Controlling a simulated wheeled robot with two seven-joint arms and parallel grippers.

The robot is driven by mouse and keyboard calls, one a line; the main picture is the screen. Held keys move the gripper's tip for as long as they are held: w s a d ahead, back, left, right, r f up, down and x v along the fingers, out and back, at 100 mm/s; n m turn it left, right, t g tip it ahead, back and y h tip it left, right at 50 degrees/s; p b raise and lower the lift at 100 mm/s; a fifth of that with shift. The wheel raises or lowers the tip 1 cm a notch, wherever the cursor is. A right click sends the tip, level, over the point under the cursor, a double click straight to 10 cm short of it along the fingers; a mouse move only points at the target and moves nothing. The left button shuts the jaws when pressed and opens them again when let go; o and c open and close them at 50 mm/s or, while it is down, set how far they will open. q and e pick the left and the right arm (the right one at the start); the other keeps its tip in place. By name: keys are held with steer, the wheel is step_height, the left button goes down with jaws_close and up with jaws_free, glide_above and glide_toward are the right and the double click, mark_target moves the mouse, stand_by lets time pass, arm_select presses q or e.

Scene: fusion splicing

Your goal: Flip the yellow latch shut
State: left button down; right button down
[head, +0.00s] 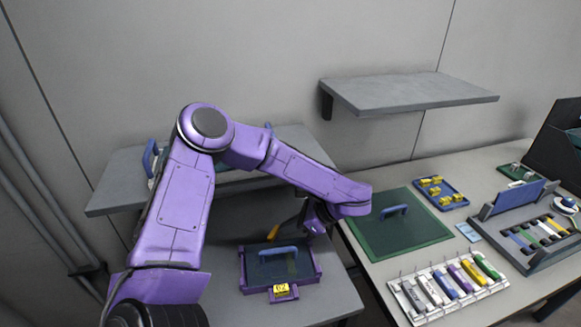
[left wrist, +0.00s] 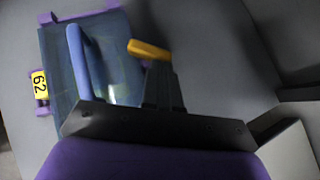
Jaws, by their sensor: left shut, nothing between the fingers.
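A purple-edged box (head: 243,275) with a clear bluish lid and a blue handle (head: 278,251) lies on the grey table. Its front tab bears a yellow plate marked 62 (head: 281,290), which also shows in the left wrist view (left wrist: 39,84). An orange-yellow piece (left wrist: 148,50) is at the end of dark parts by the box's back edge; it also shows in the head view (head: 273,232). I cannot tell whether it is the latch or a fingertip. My left gripper (head: 299,222) is shut and empty, low over that edge. My right gripper is not in view.
A green board (head: 425,235) with a blue handle lies to the right. A grey shelf (head: 410,94) juts from the wall.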

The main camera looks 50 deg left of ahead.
arm_select(q)
steer(key=shift+a+n+g, duration=0.1)
steer(key=shift+n+g, duration=0.2)
steer(key=shift+n, duration=0.1)
stand_by(0.8)
stand_by(0.5)
steer(key=shift+s+a, duration=0.2)
steer(key=shift+s, duration=0.55)
steer(key=p+v, duration=0.1)
steer(key=v, duration=0.9)
steer(key=shift+s, duration=0.2)
steer(key=shift+r, duration=0.1)
steer(key=shift+d, duration=0.15)
